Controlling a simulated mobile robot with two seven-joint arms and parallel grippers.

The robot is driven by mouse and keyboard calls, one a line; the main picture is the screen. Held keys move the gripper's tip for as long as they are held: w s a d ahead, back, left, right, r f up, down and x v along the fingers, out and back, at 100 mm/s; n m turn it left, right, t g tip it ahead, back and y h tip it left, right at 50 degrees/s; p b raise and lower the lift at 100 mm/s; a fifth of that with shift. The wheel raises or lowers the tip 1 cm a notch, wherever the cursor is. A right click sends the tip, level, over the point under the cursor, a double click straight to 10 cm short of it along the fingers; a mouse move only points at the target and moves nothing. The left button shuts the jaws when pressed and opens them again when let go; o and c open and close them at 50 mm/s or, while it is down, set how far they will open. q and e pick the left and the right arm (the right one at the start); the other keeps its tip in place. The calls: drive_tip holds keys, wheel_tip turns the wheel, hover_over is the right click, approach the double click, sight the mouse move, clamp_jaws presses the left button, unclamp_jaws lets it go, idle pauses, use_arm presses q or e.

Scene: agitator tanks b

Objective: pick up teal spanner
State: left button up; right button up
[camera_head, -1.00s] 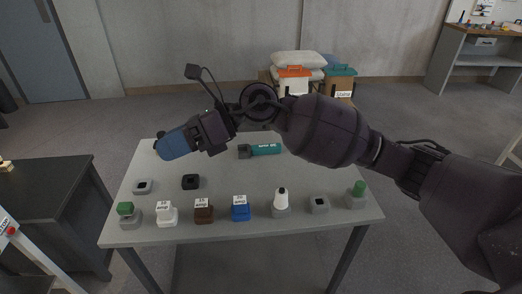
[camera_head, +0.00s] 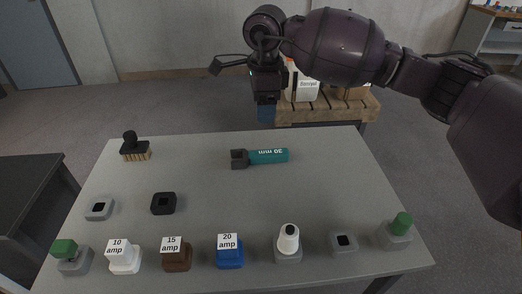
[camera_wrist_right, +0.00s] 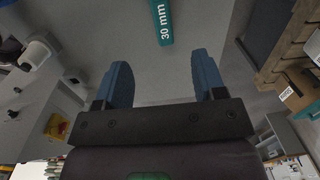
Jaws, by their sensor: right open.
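The teal spanner (camera_head: 266,157) lies on the grey table (camera_head: 210,190) near its far side. Its dark grey open jaw points left and its teal handle, marked 30 mm, points right. My right gripper (camera_head: 266,115) hangs just beyond the spanner at the table's far edge, fingers pointing down. In the right wrist view its two blue fingers (camera_wrist_right: 158,82) stand wide apart with nothing between them. The spanner's teal handle (camera_wrist_right: 162,22) shows ahead of the fingers at the top of that view, apart from them. My left gripper is not in view.
A brush (camera_head: 135,148) stands at the table's far left. Grey (camera_head: 99,208) and black (camera_head: 164,203) sockets lie in front of it. The near edge holds several labelled fuse blocks, such as the blue one (camera_head: 230,252). The table around the spanner is clear.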

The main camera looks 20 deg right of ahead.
drive_tip(key=shift+g, duration=0.3)
drive_tip(key=f, duration=0.3)
drive_tip(key=f+b, duration=0.1)
drive_tip(key=f, duration=0.1)
drive_tip(key=shift+w+d, duration=0.2)
drive_tip(key=shift+w, duration=0.2)
drive_tip(key=b, duration=0.1)
hover_over(262, 152)
wheel_tip(262, 152, down, 4)
drive_tip(key=shift+s+d+f, duration=0.15)
drive_tip(key=shift+f, duration=0.45)
drive_tip(key=f, duration=0.1)
drive_tip(key=f+b, duration=0.1)
drive_tip(key=f, duration=0.1)
drive_tip(key=shift+a+f, duration=0.15)
drive_tip(key=shift+a, duration=0.1)
drive_tip(key=shift+f+b, duration=0.35)
drive_tip(key=shift+f, duration=0.45)
drive_tip(key=shift+r, duration=0.1)
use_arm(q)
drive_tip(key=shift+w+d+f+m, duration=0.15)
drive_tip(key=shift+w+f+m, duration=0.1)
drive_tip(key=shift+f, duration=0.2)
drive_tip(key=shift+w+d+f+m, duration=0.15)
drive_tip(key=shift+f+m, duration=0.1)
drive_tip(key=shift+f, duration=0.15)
use_arm(e)
clamp_jaws()
